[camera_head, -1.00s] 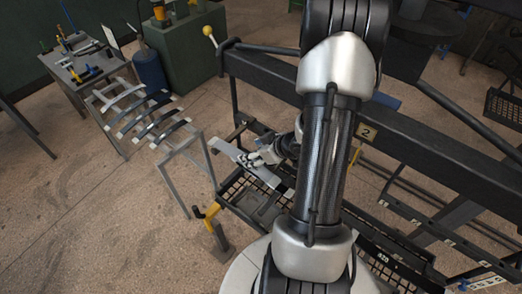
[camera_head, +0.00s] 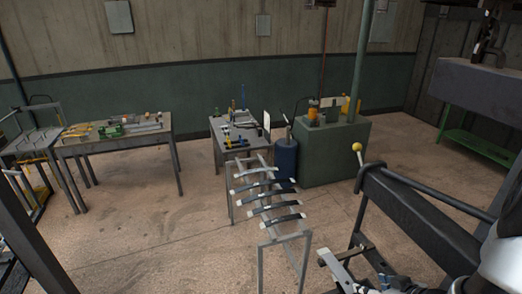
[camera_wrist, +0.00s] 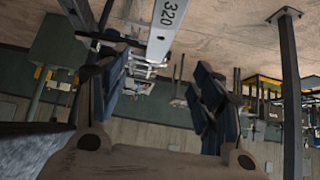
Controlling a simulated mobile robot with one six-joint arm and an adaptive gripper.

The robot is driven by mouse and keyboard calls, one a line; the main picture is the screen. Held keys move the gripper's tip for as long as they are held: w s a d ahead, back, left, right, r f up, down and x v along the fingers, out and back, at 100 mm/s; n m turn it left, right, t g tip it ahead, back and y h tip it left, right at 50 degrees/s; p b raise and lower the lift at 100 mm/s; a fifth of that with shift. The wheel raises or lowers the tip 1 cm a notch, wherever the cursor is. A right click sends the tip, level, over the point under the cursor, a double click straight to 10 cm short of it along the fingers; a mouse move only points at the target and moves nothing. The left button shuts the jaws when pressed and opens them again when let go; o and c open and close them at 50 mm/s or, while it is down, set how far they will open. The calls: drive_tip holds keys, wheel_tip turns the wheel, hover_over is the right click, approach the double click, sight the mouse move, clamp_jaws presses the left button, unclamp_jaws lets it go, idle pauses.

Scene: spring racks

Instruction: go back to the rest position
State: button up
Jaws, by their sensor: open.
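My gripper (camera_wrist: 160,95) shows in the wrist view with its two dark fingers spread wide and nothing held between them. A pale metal strip marked 320 (camera_wrist: 162,32) lies beyond the fingers at the top of that view, apart from the gap between them. In the head view only part of my arm (camera_head: 503,255) shows at the lower right edge; the gripper itself is outside that picture. The end of a pale strip (camera_head: 338,268) shows at the bottom, beside the dark frame.
A dark frame with a yellow-knobbed lever (camera_head: 420,215) stands at the right. A rack with several curved leaf springs (camera_head: 268,205) stands in the middle. Behind are a tool bench (camera_head: 228,150), a blue drum (camera_head: 285,165) and a green cabinet (camera_head: 335,155). Floor at the left centre is clear.

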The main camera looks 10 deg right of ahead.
drive_tip(key=w+h+b, duration=0.3)
drive_tip(key=w+b, duration=0.3)
drive_tip(key=b, duration=0.2)
drive_tip(key=a+r+m+g+h+b, duration=0.1)
drive_tip(key=a+r+h+b, duration=0.1)
drive_tip(key=a+b, duration=0.7)
drive_tip(key=s+a+f+g+y+b, duration=0.1)
drive_tip(key=s+a+f+y+b, duration=0.1)
drive_tip(key=s+a+f+b, duration=0.3)
drive_tip(key=s+a+f+g+y+b, duration=0.2)
drive_tip(key=s+a+f+b, duration=0.3)
drive_tip(key=s+a+b, duration=0.3)
drive_tip(key=s+a, duration=0.3)
drive_tip(key=a, duration=0.1)
drive_tip(key=shift+s, duration=0.4)
